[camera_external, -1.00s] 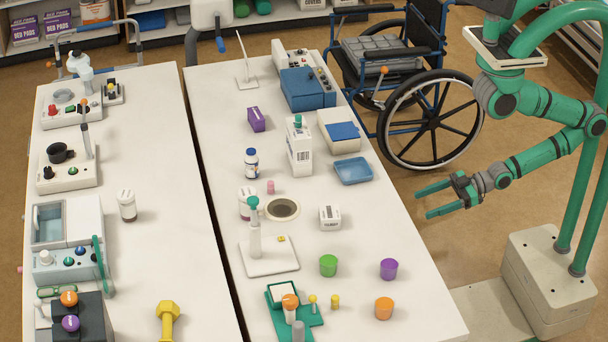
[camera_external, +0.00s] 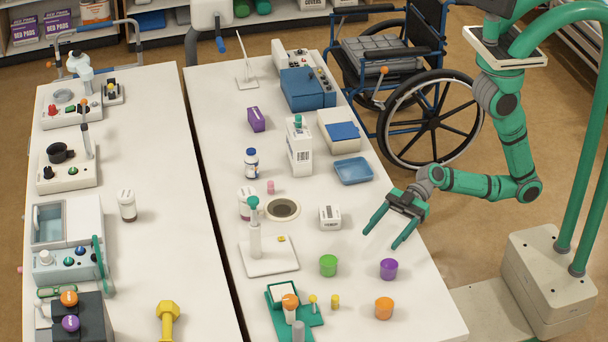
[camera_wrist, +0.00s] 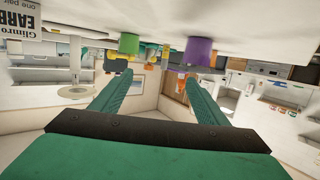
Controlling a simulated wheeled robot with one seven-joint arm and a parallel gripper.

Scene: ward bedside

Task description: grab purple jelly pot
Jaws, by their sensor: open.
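The purple jelly pot (camera_external: 388,269) stands upright on the white table, near its right edge. In the wrist view, which is upside down, the purple pot (camera_wrist: 198,52) shows beyond the right finger. A green pot (camera_external: 328,265) stands to its left and an orange pot (camera_external: 384,308) stands in front of it. My gripper (camera_external: 384,240) is open and empty, above the table's right side, behind the purple pot and apart from it. In the wrist view the two green fingers (camera_wrist: 160,92) are spread wide with nothing between them.
A small white box (camera_external: 329,217) stands left of my gripper. A blue tray (camera_external: 353,170) lies farther back. A green stand (camera_external: 292,310) with a small yellow pot (camera_external: 335,301) beside it is at the front. A wheelchair (camera_external: 433,120) stands right of the table.

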